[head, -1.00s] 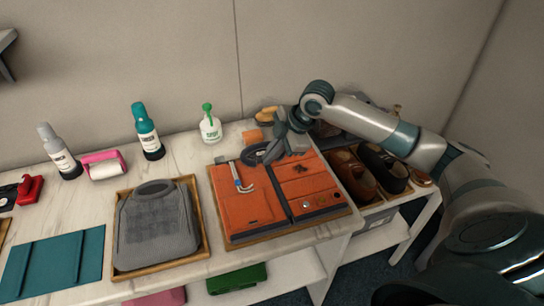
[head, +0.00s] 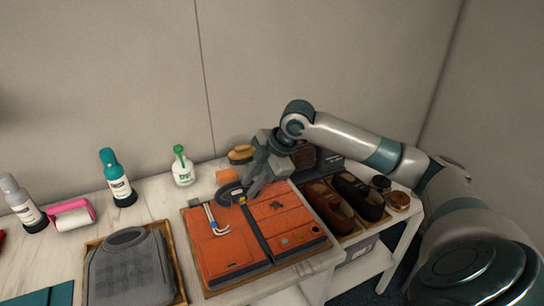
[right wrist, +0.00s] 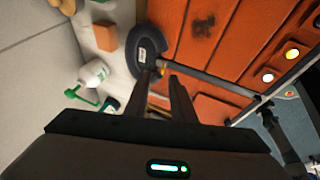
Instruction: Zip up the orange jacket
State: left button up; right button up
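The orange jacket (head: 220,252) lies flat in a wooden tray, its grey collar (head: 231,195) towards the wall. A dark zip line (head: 258,238) runs down its middle. My right gripper (head: 249,194) is over the collar end of the zip. In the right wrist view, its two fingers (right wrist: 165,74) are close together with a narrow gap, beside the collar (right wrist: 148,50) and the grey zip strip (right wrist: 215,83). A small piece shows at the fingertips; I cannot tell whether it is gripped. My left gripper is out of view.
A grey folded garment (head: 132,270) lies in a tray on the left. Brown shoes (head: 330,210) and dark shoes (head: 358,195) stand on the right. A spray bottle (head: 182,168), an orange block (head: 227,175) and a brush (head: 241,154) stand behind the jacket.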

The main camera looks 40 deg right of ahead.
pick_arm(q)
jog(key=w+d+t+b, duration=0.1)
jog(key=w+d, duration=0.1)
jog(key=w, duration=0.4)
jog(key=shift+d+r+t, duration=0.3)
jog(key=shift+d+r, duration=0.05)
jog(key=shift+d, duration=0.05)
pick_arm(e)
jog(key=v, duration=1.2)
jog(key=shift+r, duration=0.25)
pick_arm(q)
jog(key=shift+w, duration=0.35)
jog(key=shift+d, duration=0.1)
